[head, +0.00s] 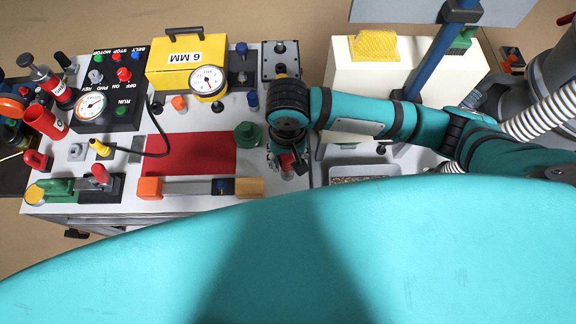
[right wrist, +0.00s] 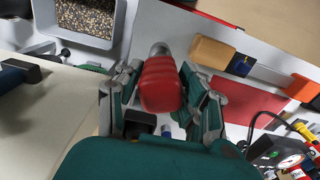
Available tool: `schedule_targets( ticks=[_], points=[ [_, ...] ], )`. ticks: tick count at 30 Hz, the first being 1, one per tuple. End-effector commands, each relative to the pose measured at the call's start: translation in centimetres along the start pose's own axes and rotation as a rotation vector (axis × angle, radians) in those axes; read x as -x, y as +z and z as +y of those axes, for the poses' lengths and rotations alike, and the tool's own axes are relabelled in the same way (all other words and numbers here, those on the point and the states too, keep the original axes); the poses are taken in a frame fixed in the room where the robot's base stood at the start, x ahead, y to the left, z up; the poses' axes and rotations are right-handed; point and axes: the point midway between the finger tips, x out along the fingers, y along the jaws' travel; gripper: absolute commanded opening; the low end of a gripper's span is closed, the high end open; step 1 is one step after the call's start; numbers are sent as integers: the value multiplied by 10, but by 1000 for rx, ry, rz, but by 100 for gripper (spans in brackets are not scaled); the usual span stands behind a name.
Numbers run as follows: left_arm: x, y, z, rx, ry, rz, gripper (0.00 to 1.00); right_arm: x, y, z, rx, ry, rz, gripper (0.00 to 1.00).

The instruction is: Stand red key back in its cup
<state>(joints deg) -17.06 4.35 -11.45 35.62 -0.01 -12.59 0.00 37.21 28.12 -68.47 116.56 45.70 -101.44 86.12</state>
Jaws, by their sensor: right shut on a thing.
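My right gripper (head: 287,162) reaches the right end of the grey bench in the head view. In the right wrist view its two fingers (right wrist: 163,92) are closed on the sides of the red key (right wrist: 161,84), a chunky red handle. The key also shows as a small red patch in the head view (head: 287,159), mostly covered by the gripper. A short grey round piece (right wrist: 160,49) shows at the key's far end; I cannot tell if it is the key's shank or its cup. My left gripper is not in view.
A red mat (head: 190,155) lies left of the gripper, with a green knob (head: 247,135) close by. A bar with orange and tan end blocks (head: 200,187) lies in front. A yellow 6 MM box (head: 187,65) stands behind. A grey tray of grains (right wrist: 88,18) is beside the bench.

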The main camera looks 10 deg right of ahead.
Motion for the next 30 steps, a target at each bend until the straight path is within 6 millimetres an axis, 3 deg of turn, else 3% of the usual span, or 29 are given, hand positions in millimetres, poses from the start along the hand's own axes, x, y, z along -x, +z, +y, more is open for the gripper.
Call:
schedule_targets(
  ticks=[30],
  points=[
    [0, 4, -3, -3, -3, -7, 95, 1, -103, -1, -1, -2, 2, 0]
  ],
)
